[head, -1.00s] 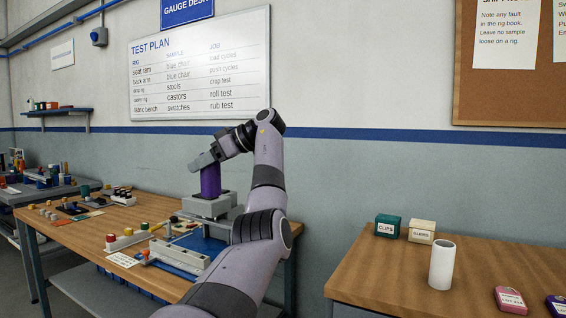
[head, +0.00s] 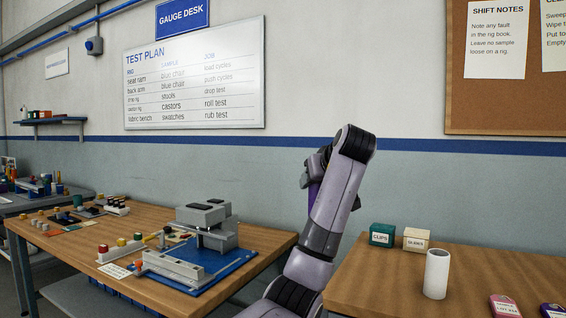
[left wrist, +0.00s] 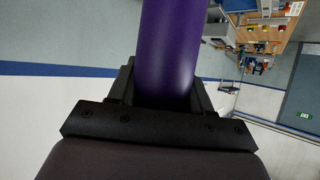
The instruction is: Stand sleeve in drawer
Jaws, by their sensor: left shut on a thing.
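A purple cylinder, which looks like the sleeve, is in the grip of my left gripper (left wrist: 163,88). In the left wrist view the purple sleeve (left wrist: 166,45) runs up out of the frame between the two black fingers. In the head view only a sliver of the sleeve (head: 313,192) shows, behind my left forearm, and the arm hides most of the gripper. The sleeve is held in the air between the two tables, clear of both. I see no drawer that I can make out. My right gripper is not in view.
A white tube (head: 437,275) stands upright on the right table (head: 385,292), near a green clips box (head: 382,235) and a cream box (head: 416,239). A grey rig on a blue plate (head: 205,285) and small coloured parts occupy the left table. Open floor is hidden by my arm.

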